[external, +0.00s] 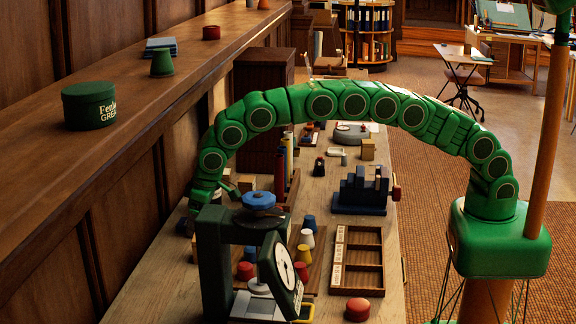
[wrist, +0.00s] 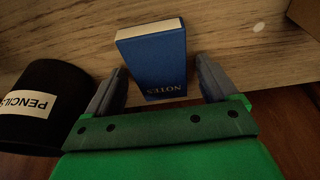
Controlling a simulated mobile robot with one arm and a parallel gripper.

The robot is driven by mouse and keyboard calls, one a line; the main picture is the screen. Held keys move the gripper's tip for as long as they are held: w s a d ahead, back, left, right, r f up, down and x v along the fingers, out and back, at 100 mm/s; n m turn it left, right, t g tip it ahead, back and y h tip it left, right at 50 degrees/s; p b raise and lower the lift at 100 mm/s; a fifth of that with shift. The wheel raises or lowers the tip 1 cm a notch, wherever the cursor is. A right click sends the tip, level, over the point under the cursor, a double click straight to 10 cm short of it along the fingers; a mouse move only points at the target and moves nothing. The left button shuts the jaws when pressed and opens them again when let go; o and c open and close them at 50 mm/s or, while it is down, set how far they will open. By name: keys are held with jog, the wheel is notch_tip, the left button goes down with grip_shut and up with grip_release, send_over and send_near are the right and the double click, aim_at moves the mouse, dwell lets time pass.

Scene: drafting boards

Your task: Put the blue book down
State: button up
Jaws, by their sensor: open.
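The blue book (wrist: 155,62), marked NOTES, is in the wrist view against a wooden surface, its pale page edge at the top. My gripper (wrist: 160,68) is open, with one grey finger on each side of the book. A gap shows between each finger and the book, so it is not clamped. In the external view my gripper (external: 197,202) is low at the left, beside the wooden wall and behind the green press. I cannot make out this book clearly there.
A black PENCILS cup (wrist: 38,105) is close to the left finger in the wrist view. A dark green press (external: 215,262) and a green dial scale (external: 282,272) crowd the bench near my gripper. The ledge (external: 125,95) carries a green tin (external: 88,105) and a small blue-grey stack (external: 160,46).

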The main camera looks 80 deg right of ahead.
jog(key=shift+r, duration=0.15)
jog(key=v, duration=1.1)
jog(key=s+d+r+g, duration=0.1)
jog(key=s+d+r, duration=0.7)
jog(key=s+d, duration=0.3)
jog(key=s+d+r+g, duration=0.1)
jog(key=s+d+r, duration=0.15)
jog(key=s, duration=0.55)
jog(key=s+d+r, duration=0.1)
jog(key=s+d, duration=0.3)
jog(key=s, duration=0.5)
jog(key=s+d+f+g, duration=0.1)
jog(key=s+d+f, duration=0.1)
jog(key=s, duration=1.6)
jog(key=s+d+f+g, duration=0.2)
jog(key=s+d, duration=0.2)
jog(key=s, duration=1.4)
jog(key=shift+o, duration=0.2)
jog(key=shift+f, duration=0.15)
